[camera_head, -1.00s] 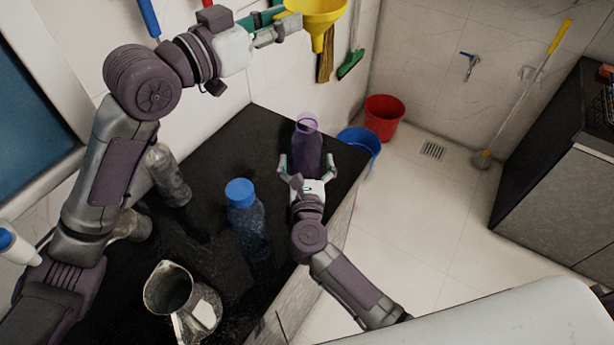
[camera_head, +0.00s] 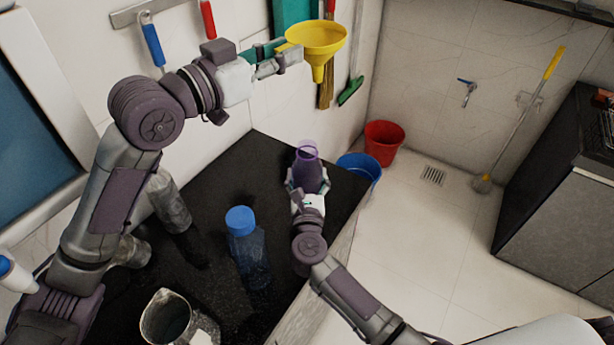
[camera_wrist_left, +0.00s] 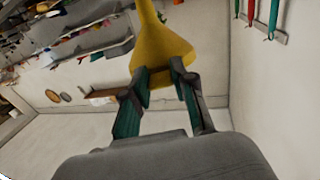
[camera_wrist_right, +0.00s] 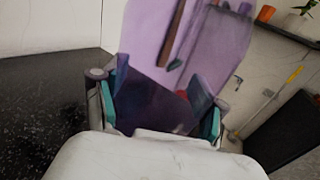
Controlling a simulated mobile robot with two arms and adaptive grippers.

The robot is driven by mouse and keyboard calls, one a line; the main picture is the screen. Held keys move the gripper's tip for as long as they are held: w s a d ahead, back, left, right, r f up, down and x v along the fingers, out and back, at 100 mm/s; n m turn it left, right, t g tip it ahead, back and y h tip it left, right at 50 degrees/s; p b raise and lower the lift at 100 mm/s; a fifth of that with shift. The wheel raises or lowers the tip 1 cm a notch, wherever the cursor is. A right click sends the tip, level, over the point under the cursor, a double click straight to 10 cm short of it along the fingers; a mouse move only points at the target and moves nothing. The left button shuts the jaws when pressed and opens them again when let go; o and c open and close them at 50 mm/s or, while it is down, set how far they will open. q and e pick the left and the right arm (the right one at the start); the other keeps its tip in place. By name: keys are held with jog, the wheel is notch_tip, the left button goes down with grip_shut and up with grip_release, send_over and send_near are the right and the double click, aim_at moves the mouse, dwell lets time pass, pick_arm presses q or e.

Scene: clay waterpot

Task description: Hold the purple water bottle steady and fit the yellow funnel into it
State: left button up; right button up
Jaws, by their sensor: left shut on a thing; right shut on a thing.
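The yellow funnel (camera_head: 318,40) is held up in the air in the head view, wide mouth up and spout down. My left gripper (camera_head: 290,50) is shut on its rim side; the left wrist view also shows the funnel (camera_wrist_left: 160,50) between the fingers. The purple water bottle (camera_head: 308,168) stands upright and open-topped near the far right corner of the black counter. My right gripper (camera_head: 308,190) is shut around its lower body, and the bottle (camera_wrist_right: 185,40) fills the right wrist view. The funnel is above the bottle, apart from it.
A blue-capped bottle (camera_head: 246,245) and a metal jug (camera_head: 172,322) stand on the black counter (camera_head: 215,205). A red bucket (camera_head: 383,142) and a blue bucket (camera_head: 360,172) sit on the floor beyond. Tools hang on the back wall.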

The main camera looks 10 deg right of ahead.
pick_arm(q)
notch_tip(320, 180, down, 17)
jog(key=s+a+n+t+y, duration=0.1)
jog(key=y, duration=0.1)
jog(key=shift+s+n+t, duration=0.2)
jog(key=shift+n+t, duration=0.2)
dwell(0.8)
jog(key=o, duration=1)
jog(key=shift+r, duration=0.1)
notch_tip(320, 180, up, 10)
jog(key=shift+f, duration=0.1)
dwell(0.4)
